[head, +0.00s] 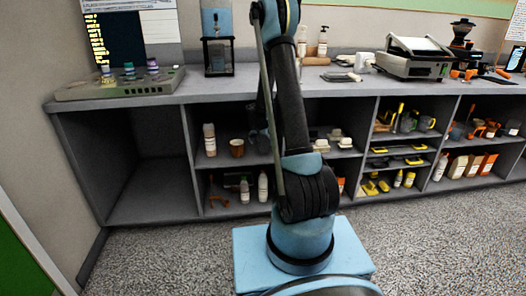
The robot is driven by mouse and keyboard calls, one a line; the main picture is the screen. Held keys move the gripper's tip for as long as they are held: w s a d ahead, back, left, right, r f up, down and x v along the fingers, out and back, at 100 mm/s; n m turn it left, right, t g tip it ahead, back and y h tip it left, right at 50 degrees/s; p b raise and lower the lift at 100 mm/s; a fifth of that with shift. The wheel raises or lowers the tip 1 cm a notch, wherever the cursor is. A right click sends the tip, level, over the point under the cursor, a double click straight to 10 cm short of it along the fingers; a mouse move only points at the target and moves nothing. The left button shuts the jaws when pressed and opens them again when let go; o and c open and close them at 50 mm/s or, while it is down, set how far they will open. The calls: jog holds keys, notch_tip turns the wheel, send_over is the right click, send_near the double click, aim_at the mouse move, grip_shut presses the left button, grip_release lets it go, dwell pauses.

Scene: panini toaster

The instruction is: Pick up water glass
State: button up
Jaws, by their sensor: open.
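I cannot make out a water glass for certain in the head view. A tall stand (217,57) with a dark lower frame and a pale blue upper part stands on the counter left of my arm; I cannot tell whether any glass is in it. My arm rises from its blue base in the middle and reaches the top edge of the picture. My gripper is not in view. My arm hides part of the counter and shelves behind it.
The grey counter (190,92) runs along the wall, with open shelves below. A panini toaster (413,58) stands on its right part. A grey tray (115,88) with several small colored items is at the left. The lower left compartment (150,192) looks empty. Speckled floor lies in front.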

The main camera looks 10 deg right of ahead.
jog(key=shift+w+r+x, duration=0.1)
jog(key=shift+w+x, duration=0.05)
jog(key=shift+x, duration=0.8)
jog(key=shift+w+r+x, duration=0.1)
jog(key=shift+w+x, duration=0.05)
jog(key=shift+x, duration=0.8)
jog(key=shift+w+r+x, duration=0.1)
jog(key=shift+w+x, duration=0.05)
jog(key=shift+x, duration=0.85)
jog(key=shift+d, duration=0.15)
jog(key=shift+c, duration=0.4)
jog(key=c, duration=1.2)
